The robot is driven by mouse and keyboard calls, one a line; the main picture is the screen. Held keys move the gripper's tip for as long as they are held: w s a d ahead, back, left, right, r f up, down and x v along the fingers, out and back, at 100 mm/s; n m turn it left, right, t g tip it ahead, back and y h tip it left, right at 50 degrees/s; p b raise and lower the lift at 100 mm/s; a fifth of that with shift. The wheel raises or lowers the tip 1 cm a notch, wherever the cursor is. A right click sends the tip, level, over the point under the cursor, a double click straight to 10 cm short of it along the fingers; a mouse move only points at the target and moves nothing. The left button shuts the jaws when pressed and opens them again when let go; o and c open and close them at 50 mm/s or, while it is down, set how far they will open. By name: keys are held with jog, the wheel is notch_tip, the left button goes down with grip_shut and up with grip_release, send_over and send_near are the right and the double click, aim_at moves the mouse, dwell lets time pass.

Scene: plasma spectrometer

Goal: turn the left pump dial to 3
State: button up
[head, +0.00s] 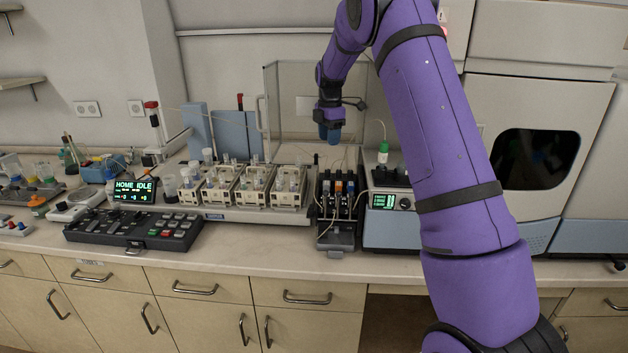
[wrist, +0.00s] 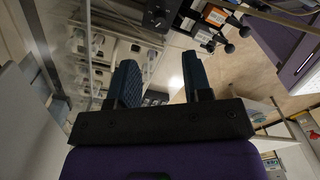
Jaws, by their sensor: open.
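The peristaltic pump (head: 338,197), a dark unit with several coloured cassettes, stands on the bench in the middle of the head view. In the wrist view the pump (wrist: 212,16) shows at the top, with small black knobs (wrist: 229,48) sticking out. A round dark dial (head: 405,203) also sits beside the green display on the box to the right. My gripper (head: 329,138) hangs above and behind the pump, apart from it. In the wrist view its fingers (wrist: 160,85) are open, with nothing between them.
Racks of vials (head: 257,188) stand left of the pump, before a clear panel (head: 300,80). A green-capped bottle (head: 383,155) stands on the box (head: 390,232). A dark control panel (head: 135,228) lies at the left. The bench front edge is mostly clear.

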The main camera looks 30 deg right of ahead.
aim_at(328, 173)
jog(key=f, duration=1)
jog(key=shift+a+f, duration=0.2)
jog(key=shift+f, duration=0.2)
grip_shut()
